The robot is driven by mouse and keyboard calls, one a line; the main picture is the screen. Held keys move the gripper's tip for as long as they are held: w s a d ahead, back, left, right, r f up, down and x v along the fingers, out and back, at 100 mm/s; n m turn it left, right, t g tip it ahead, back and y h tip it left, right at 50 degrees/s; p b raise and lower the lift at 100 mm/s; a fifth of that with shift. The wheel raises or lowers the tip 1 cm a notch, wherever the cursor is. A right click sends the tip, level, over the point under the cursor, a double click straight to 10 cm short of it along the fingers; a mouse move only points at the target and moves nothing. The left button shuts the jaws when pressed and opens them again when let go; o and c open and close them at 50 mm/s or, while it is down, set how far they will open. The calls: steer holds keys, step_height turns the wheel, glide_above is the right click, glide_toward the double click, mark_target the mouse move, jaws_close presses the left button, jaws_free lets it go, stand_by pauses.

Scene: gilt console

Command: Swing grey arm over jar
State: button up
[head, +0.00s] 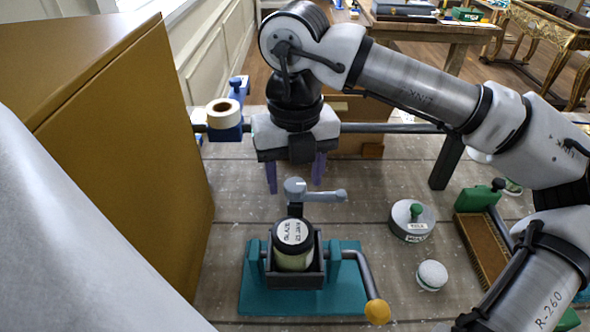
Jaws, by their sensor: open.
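The jar (294,248) has a dark lid with a white label on top and sits upright in a dark holder on a teal base (262,296). The grey arm (325,195) extends to the right from a round hub on a dark post behind the jar, so it is not over the lid. My gripper (295,187) points down with its two purple fingers apart and empty. The fingertips appear on either side of the hub and slightly behind it; the exact depth is unclear. No contact with the grey arm shows.
A crank with a yellow knob (377,311) sticks out right of the holder. Right of it stand a grey weight with a green knob (413,220) and a white round pad (432,275). A rail (385,128) crosses behind, carrying a tape roll (223,112). A tall ochre box (135,140) blocks the left.

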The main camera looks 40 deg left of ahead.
steer(key=shift+f, duration=0.25)
jaws_close()
